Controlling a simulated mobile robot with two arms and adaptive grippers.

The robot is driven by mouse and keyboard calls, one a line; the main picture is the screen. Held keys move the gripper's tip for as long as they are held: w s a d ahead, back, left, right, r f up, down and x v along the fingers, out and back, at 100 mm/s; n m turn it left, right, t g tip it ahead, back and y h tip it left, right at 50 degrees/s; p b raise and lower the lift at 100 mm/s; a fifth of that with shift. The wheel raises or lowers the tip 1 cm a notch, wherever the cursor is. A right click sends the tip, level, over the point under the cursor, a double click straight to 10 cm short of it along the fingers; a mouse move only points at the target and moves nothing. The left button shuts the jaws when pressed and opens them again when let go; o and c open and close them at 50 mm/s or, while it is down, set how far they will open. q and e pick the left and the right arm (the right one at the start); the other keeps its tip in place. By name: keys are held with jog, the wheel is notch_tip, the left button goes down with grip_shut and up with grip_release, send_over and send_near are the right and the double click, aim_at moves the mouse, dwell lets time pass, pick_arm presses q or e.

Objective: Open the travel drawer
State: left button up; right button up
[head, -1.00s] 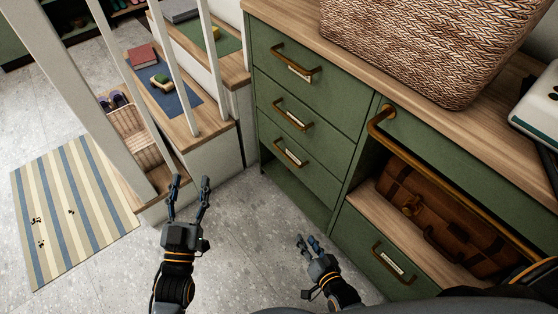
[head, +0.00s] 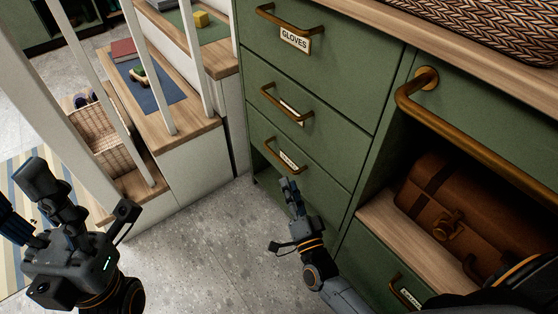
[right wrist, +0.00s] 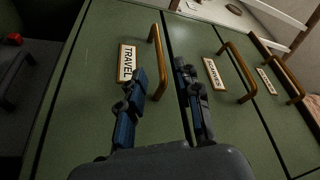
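The travel drawer (right wrist: 98,75) is a green front with a white TRAVEL label (right wrist: 127,64) and a brass bar handle (right wrist: 156,52) in the right wrist view. In the head view it appears to be the lowest of three stacked drawers, with its handle (head: 277,156) and label too small to read. The drawer looks shut. My right gripper (head: 288,184) is just below that handle. In the right wrist view its fingers (right wrist: 160,80) are apart, one on each side of the handle's near end; contact cannot be told. My left gripper (head: 25,203) is open and empty at the left.
Above are a middle drawer (head: 315,108) and a GLOVES drawer (head: 340,55), both shut. An open compartment at the right holds a brown suitcase (head: 475,215) behind a brass rail (head: 480,135). White posts and wooden steps (head: 190,133) stand left. Grey floor (head: 195,250) is clear between.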

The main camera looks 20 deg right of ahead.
aim_at(280, 159)
jog(key=b+x, duration=0.2)
jog(key=x, duration=0.7)
jog(key=shift+w, duration=0.35)
jog(key=shift+c, duration=0.4)
grip_shut()
